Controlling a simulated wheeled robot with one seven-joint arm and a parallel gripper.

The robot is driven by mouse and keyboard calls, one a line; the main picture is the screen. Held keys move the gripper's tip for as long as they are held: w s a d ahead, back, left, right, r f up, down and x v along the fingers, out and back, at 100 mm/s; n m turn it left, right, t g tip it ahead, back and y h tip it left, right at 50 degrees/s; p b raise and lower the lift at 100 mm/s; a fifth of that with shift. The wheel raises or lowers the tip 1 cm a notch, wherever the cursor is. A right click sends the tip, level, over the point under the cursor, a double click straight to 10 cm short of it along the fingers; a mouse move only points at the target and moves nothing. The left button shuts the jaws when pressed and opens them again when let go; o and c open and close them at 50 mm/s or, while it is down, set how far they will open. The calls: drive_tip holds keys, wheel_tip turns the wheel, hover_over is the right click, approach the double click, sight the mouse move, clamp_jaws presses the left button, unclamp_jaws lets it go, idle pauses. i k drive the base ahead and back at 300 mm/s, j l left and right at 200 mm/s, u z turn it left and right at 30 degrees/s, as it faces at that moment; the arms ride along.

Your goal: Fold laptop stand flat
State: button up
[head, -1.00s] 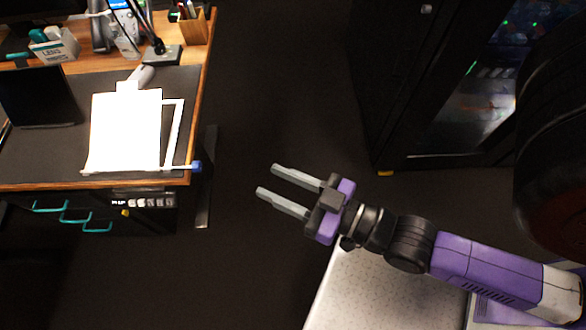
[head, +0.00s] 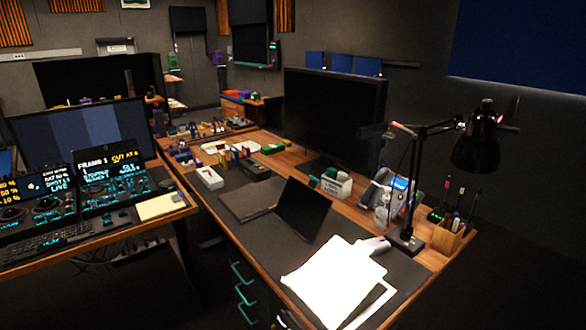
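A dark, thin panel (head: 303,209) stands tilted up on the desk's black mat, in the middle of the head view. It may be the laptop stand or something resting on it; I cannot tell which. A flat dark slab (head: 247,199) lies just to its left. No hinge or support legs can be made out. My gripper is outside the current head view, so its opening and place relative to the panel do not show.
White sheets on a board (head: 335,280) lie at the desk's near right. Behind are a large monitor (head: 335,115), a desk phone (head: 392,195), a black lamp (head: 478,140) and a wooden pen holder (head: 448,236). A control console (head: 75,195) stands left, across a gap.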

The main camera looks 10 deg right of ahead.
sight(333, 282)
drive_tip(key=i+l+z, duration=0.15)
drive_tip(key=z, duration=0.25)
drive_tip(key=i+z, duration=0.4)
